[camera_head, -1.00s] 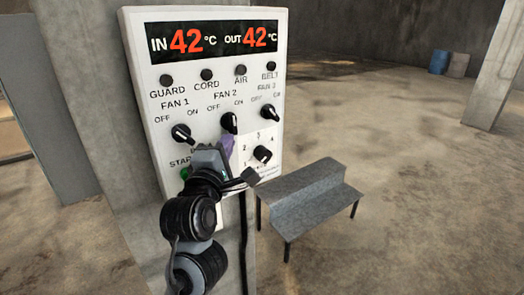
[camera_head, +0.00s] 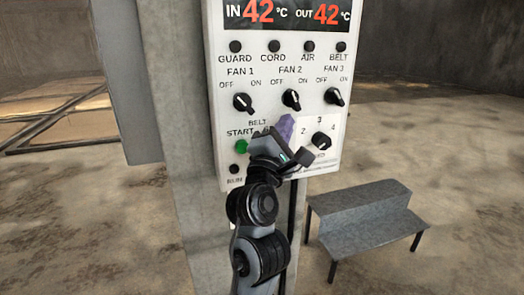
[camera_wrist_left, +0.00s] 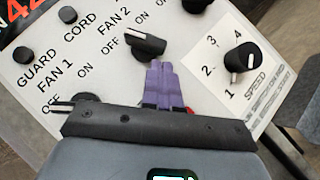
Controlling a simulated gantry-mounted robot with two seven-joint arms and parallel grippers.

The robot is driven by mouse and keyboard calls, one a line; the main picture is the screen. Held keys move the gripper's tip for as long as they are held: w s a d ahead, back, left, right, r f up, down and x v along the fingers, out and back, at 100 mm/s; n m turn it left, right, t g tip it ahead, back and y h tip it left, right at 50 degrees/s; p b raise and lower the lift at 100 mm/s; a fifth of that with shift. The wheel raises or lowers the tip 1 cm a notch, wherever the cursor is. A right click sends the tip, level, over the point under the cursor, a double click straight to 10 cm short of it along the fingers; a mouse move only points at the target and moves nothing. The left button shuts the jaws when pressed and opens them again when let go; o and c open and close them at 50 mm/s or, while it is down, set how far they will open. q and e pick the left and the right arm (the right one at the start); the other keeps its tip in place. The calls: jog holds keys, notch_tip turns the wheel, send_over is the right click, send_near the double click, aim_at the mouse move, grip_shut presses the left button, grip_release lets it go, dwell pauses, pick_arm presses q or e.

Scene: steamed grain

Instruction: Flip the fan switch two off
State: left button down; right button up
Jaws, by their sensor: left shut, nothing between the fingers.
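The fan 2 switch (camera_head: 291,99) is a black knob in the middle of the white control panel's knob row. In the head view it leans a little, its top to the left. It also shows in the left wrist view (camera_wrist_left: 148,44), just beyond the fingertips. My left gripper (camera_head: 286,122) is shut and empty. Its purple fingers sit just below the fan 2 switch; contact cannot be made out. In the left wrist view the purple fingers (camera_wrist_left: 170,78) lie together, pointing at the panel. My right gripper is not in view.
The fan 1 switch (camera_head: 242,102) and fan 3 switch (camera_head: 334,96) flank it. Below are the green start button (camera_head: 241,146) and the speed knob (camera_head: 321,140), close to my gripper. A grey step bench (camera_head: 365,215) stands at the lower right.

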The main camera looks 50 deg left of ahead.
pick_arm(q)
jog(key=s+a+v, duration=0.1)
jog(key=v, duration=1.1)
jog(key=shift+a+r, duration=0.25)
jog(key=shift+a, duration=0.1)
jog(key=shift+w, duration=0.1)
